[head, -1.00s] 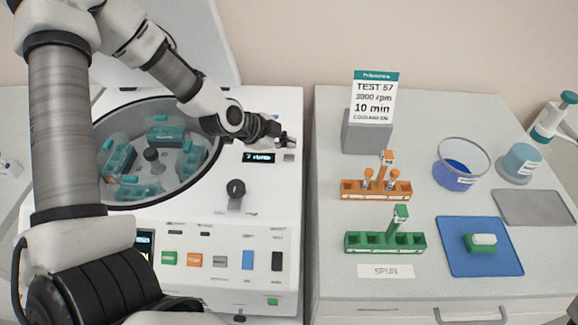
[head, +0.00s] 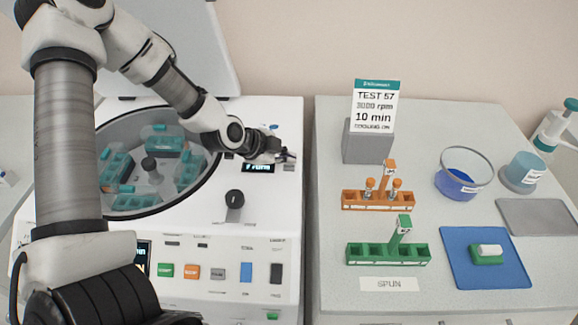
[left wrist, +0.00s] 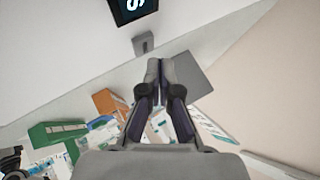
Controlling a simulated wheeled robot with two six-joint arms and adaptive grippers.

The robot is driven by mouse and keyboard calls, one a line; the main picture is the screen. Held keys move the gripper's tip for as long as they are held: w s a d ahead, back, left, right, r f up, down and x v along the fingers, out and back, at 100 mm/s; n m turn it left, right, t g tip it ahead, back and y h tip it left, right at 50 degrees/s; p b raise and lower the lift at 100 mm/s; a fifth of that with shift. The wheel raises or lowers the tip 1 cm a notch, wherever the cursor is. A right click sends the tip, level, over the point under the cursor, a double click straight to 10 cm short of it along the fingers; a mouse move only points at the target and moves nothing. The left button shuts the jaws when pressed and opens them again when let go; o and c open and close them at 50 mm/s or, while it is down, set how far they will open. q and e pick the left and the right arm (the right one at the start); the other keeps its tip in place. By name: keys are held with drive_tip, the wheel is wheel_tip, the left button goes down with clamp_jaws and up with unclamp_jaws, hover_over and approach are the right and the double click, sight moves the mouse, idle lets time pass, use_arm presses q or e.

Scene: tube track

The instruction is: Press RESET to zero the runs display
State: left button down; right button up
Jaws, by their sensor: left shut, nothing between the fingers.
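The runs display (head: 258,167) is a small dark panel with pale lit characters on the centrifuge top, partly covered by my left gripper. Its reading is not legible. A small grey button (head: 289,167), taken as RESET, sits just right of it. In the left wrist view the display (left wrist: 132,8) is cut off at the top edge, and the grey button (left wrist: 143,43) lies between it and my fingertips. My left gripper (head: 287,154) is shut and empty above the button; its tips (left wrist: 159,64) look apart from the button. My right gripper is not in view.
The centrifuge bowl (head: 104,146) is open, with teal buckets inside. A black knob (head: 234,198) stands in front of the display. On the right bench are an orange rack (head: 350,200), a green rack (head: 362,254), a blue mat (head: 462,275) and a grey sign holder (head: 360,143).

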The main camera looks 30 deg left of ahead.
sight(287, 168)
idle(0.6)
use_arm(q)
drive_tip(key=shift+f, duration=0.45)
drive_tip(key=shift+f+b, duration=0.4)
drive_tip(key=shift+b, duration=0.05)
idle(0.3)
drive_tip(key=shift+r, duration=0.1)
drive_tip(key=shift+r+p, duration=0.75)
drive_tip(key=shift+p, duration=0.3)
wheel_tip(287, 168, up, 5)
drive_tip(key=p, duration=0.5)
drive_tip(key=shift+r+p, duration=0.1)
drive_tip(key=shift+p, duration=0.2)
